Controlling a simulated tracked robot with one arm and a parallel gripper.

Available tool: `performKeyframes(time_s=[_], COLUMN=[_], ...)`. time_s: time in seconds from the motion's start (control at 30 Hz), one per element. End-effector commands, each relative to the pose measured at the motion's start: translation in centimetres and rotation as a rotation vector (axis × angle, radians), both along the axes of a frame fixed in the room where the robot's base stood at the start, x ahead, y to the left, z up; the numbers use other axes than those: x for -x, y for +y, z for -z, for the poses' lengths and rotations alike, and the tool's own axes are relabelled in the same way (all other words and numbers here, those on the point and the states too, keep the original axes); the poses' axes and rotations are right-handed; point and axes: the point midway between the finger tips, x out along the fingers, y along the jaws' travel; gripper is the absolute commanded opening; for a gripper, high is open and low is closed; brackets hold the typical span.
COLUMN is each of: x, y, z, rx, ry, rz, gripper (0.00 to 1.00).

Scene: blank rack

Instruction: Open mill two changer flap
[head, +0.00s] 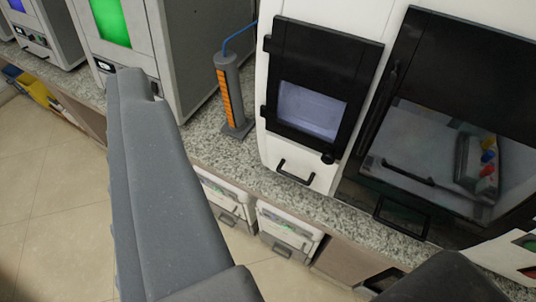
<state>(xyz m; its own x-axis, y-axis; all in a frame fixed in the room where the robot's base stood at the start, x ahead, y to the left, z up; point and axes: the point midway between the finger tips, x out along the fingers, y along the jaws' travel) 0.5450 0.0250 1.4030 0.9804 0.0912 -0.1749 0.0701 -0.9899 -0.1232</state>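A white machine (302,176) stands on the counter right of centre. On its front is a small black-framed flap (365,55) with a lit window, hinge-like tabs on its left edge and a dark knob (328,157) at its lower right corner. The flap looks shut. I see no readable label showing which mill or changer this is. My gripper (295,175) shows as a long grey finger at left and a darker part at the bottom right, widely apart. It looks open, with nothing held between, and appears nearer the camera than the flap.
A black bar handle (295,172) sits below the flap. A large dark glazed door (455,60) is to the right. A grey post with an orange strip (230,95) stands left on the speckled counter (195,140). White drawer boxes (288,232) lie under it.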

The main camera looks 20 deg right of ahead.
Motion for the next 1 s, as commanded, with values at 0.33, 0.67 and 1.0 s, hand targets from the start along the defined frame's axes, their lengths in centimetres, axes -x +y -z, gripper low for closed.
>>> performKeyframes(time_s=[0.33,0.67,1.0], x=[-13.7,-16.3,-8.6], y=[2.6,-3.2,-10.4], z=[11.0,26.7,36.3], rx=[-0.283,-0.262,0.081], ry=[-0.047,-0.063,-0.095], rz=[0.125,0.543,0.915], gripper=[0.45,0.45,0.45])
